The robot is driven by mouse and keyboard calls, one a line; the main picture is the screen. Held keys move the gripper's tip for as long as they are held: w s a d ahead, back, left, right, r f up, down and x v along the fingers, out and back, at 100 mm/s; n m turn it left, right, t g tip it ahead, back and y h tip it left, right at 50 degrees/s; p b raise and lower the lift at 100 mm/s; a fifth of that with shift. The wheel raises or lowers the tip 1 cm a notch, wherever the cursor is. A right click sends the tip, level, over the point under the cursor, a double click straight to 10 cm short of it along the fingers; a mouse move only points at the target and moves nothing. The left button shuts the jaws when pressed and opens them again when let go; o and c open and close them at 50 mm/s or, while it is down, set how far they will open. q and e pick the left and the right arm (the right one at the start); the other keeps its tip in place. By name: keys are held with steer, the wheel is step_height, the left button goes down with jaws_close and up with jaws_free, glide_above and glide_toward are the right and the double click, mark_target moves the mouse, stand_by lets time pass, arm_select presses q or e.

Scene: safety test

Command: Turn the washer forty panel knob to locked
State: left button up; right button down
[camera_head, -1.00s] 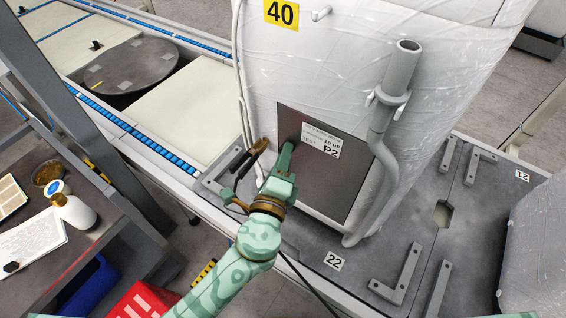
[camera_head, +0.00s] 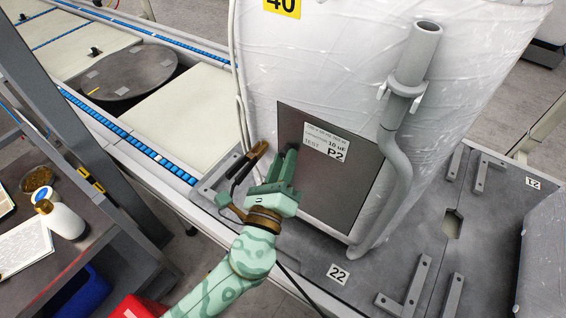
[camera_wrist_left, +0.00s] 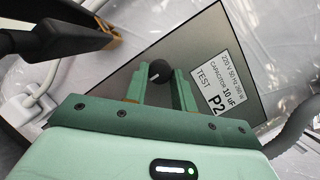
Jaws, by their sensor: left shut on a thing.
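The wrapped white washer (camera_head: 330,60) bears a partly cut-off yellow 40 label (camera_head: 283,5). Its dark grey panel (camera_head: 345,200) carries a white sticker reading P2 (camera_head: 326,143). In the left wrist view, the small round black knob (camera_wrist_left: 157,72) sits on the panel left of the sticker. My left gripper (camera_head: 287,162) is at the panel's upper left, shut on the knob, with a finger on each side in the wrist view (camera_wrist_left: 161,82). The fingers hide the knob in the head view. The knob's locked mark cannot be made out. My right gripper is not in view.
A black and brown clamp (camera_head: 247,160) with a cable is close left of my gripper. A grey hose (camera_head: 398,150) runs down the washer's right. The dark base plate (camera_head: 300,255) has raised brackets. A bench with a white bottle (camera_head: 62,220) stands at lower left.

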arm_select(q)
steer(key=shift+f, duration=0.1)
steer(key=o, duration=1)
steer(key=shift+s, duration=0.1)
steer(key=b+v, duration=0.2)
steer(key=v, duration=1.4)
steer(key=shift+f, duration=0.1)
